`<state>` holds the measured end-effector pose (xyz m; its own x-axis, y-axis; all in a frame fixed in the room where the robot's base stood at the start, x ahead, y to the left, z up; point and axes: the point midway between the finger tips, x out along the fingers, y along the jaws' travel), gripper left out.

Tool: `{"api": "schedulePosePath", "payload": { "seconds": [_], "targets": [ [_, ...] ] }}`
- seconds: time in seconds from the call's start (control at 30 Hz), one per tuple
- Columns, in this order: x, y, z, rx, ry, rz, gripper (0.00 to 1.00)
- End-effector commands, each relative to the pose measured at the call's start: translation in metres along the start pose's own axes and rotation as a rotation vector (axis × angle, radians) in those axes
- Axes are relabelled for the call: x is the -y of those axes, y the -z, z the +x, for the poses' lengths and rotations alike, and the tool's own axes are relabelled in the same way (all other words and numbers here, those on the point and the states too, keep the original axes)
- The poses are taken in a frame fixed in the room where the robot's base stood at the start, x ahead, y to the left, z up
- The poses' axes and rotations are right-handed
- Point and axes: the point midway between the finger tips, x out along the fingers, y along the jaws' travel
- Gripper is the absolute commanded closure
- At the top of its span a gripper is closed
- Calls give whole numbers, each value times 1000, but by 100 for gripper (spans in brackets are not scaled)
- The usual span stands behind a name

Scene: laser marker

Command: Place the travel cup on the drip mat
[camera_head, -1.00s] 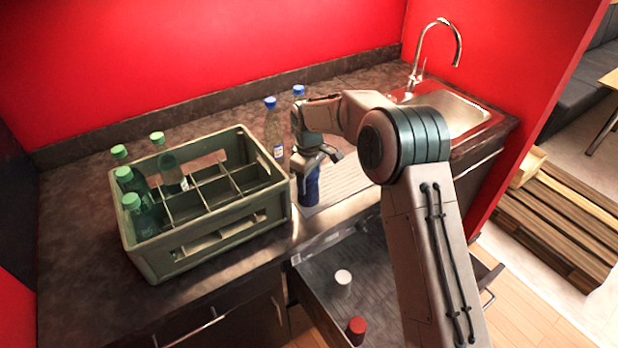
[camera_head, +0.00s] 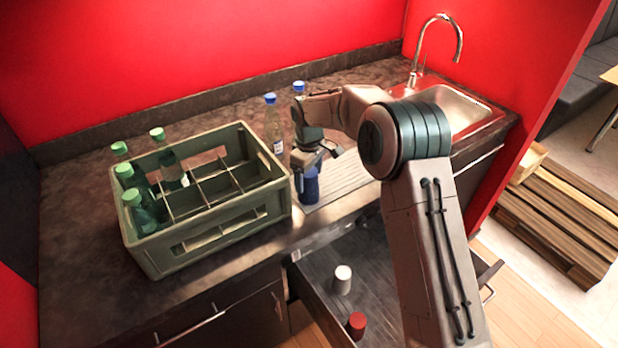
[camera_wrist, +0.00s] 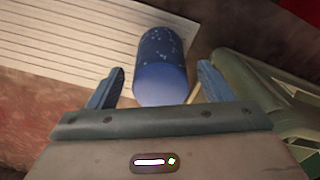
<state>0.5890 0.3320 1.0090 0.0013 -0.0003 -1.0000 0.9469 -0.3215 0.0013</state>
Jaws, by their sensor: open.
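The travel cup (camera_head: 310,187) is blue and stands upright at the left end of the pale ribbed drip mat (camera_head: 345,176). In the wrist view the cup (camera_wrist: 162,66) has a speckled part and a plain blue end, and the mat (camera_wrist: 55,38) spreads to its left. The cup appears to be on the mat near its edge; its base is not clearly visible. My gripper (camera_head: 312,162) is just above the cup. In the wrist view its fingers (camera_wrist: 160,88) are open, one on each side of the cup, with gaps visible.
A green crate (camera_head: 205,232) with several green-capped bottles stands close left. Blue-capped bottles (camera_head: 273,130) are behind my gripper. The sink (camera_head: 455,108) is at the right. An open drawer below holds a white cup (camera_head: 342,279) and a red cup (camera_head: 356,325).

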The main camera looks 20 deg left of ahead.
Motion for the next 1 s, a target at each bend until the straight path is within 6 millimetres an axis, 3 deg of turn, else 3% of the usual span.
{"api": "schedulePosePath", "payload": {
  "seconds": [0.3, 0.5, 0.87, 1.0],
  "targets": [
    [-1, 0, -66, -3, -2, 1, 26],
    [0, 0, -98, -1, -1, 1, 26],
    [0, -1, -110, 0, 1, 1, 26],
    [-1, -15, -123, -6, -14, 36, 26]
  ]
}}
